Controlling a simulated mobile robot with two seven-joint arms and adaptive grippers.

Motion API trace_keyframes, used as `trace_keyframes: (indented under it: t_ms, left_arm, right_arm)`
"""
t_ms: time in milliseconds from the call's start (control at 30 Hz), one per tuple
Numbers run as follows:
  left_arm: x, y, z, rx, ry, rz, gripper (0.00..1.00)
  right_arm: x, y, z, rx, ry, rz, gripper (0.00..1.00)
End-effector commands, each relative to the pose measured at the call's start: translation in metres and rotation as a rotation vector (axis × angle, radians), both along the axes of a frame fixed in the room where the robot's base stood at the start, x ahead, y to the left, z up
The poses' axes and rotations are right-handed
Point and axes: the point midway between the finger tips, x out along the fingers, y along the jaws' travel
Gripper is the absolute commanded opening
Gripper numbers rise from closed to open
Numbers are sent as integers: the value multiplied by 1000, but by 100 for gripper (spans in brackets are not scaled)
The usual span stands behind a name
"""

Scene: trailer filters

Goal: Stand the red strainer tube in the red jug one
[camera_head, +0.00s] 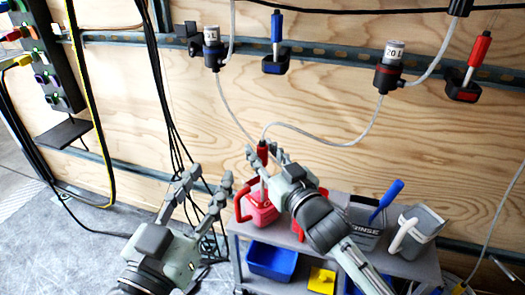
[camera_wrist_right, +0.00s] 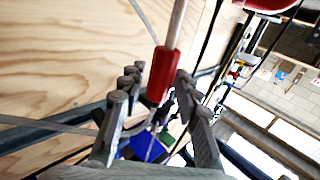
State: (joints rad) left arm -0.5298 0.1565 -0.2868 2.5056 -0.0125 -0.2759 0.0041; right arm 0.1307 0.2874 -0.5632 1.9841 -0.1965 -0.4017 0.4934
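The red strainer tube (camera_head: 262,152) has a red handle on top and a pale rod below, roughly upright over the red jug (camera_head: 261,212). In the right wrist view its red handle (camera_wrist_right: 163,74) lies between the finger rows, with narrow gaps showing beside it. My right gripper (camera_head: 266,156), also in the wrist view (camera_wrist_right: 160,70), is open around the handle; light contact cannot be excluded. The rod's lower end is hidden, so I cannot tell how deep it sits in the jug. My left gripper (camera_head: 208,180) is open and empty, left of the jug.
The grey cart (camera_head: 235,228) carries the jug and a grey rinse bin (camera_head: 362,236) with a blue-handled tube (camera_head: 386,200). A grey jug (camera_head: 416,228) stands right. Another red-handled tube (camera_head: 480,48) hangs in a wall holder. Hoses and black cables hang near my arms.

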Motion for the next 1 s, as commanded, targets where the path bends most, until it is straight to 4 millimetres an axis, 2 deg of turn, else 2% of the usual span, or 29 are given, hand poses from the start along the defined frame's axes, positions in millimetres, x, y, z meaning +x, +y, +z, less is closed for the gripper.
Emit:
trace_keyframes:
  t_ms: [333,467,800,1000]
  left_arm:
    - [0,0,0,0,0,0,40]
    - [0,0,0,0,0,0,40]
    - [0,0,0,0,0,0,40]
    - [0,0,0,0,0,0,40]
  right_arm:
    - [-1,0,-1,0,3,-1,43]
    - [-10,-5,-2,0,4,0,43]
    - [-72,-36,-2,-1,5,0,43]
    - [-98,-50,-2,-1,4,-1,43]
